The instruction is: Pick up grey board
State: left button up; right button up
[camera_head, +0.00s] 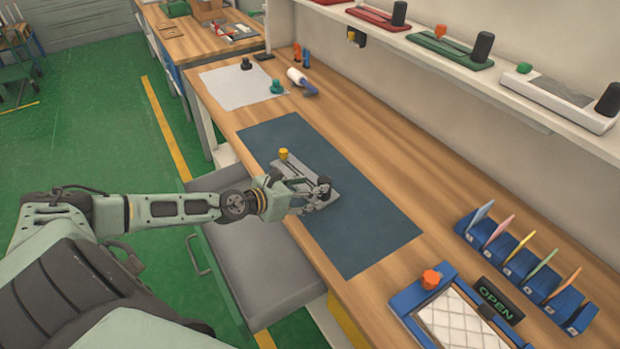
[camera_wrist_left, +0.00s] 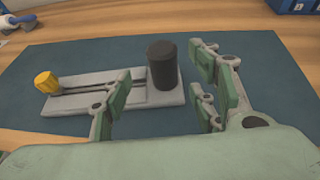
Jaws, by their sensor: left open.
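The grey board (camera_head: 316,170) lies flat on the dark blue mat (camera_head: 378,215), with a yellow knob (camera_head: 284,154) at one end and a black cylinder at the other. My left gripper (camera_head: 310,193) is over the near side of the board and partly hides it and the cylinder. In the left wrist view, the board (camera_wrist_left: 72,104) lies ahead of the fingers, and the black cylinder (camera_wrist_left: 162,65) shows between the open fingers. I cannot tell whether any finger touches it. My right gripper is not in view.
A shelf (camera_head: 450,75) above the bench holds red, green and white boards. A blue-framed tray (camera_head: 408,300) and a blue rack (camera_head: 505,268) of coloured cards stand to the right. A white sheet (camera_head: 235,88) lies at the back. An open grey drawer (camera_head: 262,278) juts out below.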

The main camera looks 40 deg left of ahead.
pick_arm(q)
jog(key=shift+w+d+f+p, duration=0.15)
jog(key=shift+w+d+p, duration=0.1)
jog(key=shift+w, duration=0.4)
jog(key=shift+w+d+f+p, duration=0.1)
jog(key=shift+w+d+p, duration=0.15)
jog(key=shift+w, duration=0.35)
jog(key=x, duration=0.3)
jog(key=shift+w+d+f, duration=0.1)
jog(key=shift+f, duration=0.05)
jog(key=shift+w+f, duration=0.1)
jog(key=shift+w, duration=0.05)
jog(key=c, duration=0.8)
grip_shut()
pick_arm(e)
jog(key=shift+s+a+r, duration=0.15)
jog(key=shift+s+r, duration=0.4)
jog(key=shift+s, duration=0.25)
